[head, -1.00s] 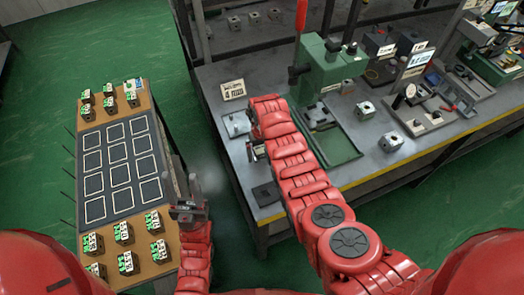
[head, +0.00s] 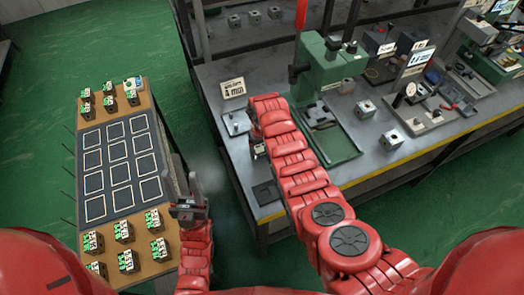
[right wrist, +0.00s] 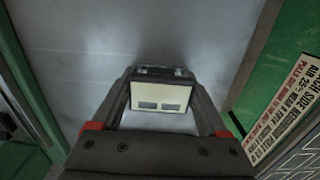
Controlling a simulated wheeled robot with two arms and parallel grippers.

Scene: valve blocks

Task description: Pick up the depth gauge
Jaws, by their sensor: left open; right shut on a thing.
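My left gripper (head: 188,208) is open and empty beside the right edge of the wooden table.
The wooden table (head: 152,218) carries a dark board (head: 119,162) with outlined squares and several green-and-white blocks.

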